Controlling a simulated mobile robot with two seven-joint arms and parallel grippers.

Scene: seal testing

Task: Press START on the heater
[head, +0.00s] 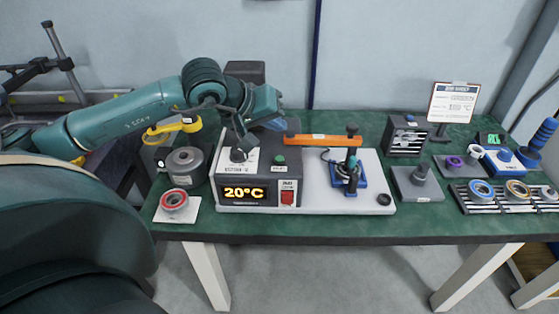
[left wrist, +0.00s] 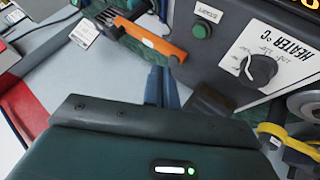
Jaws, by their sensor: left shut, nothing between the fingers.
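The heater (head: 231,200) is a dark box with a lit display (head: 243,192) reading 20°C. On its top are a green START button (head: 280,160) and a black dial (head: 238,155). In the left wrist view the START button (left wrist: 202,30) sits beside its upside-down label, with the HEATER °C dial (left wrist: 262,68) to its right. My left gripper (head: 275,124) is shut and empty, above and behind the button; I see no contact. Its narrow fingers (left wrist: 162,86) point down to the left of the dial in the left wrist view. My right gripper is not in view.
An orange bar (head: 322,140) lies just right of the gripper, over a white base plate (head: 375,180) with a blue fixture. A red switch (head: 288,198) is on the heater front. A grey cylinder (head: 186,166) and a red ring (head: 174,200) stand left of it.

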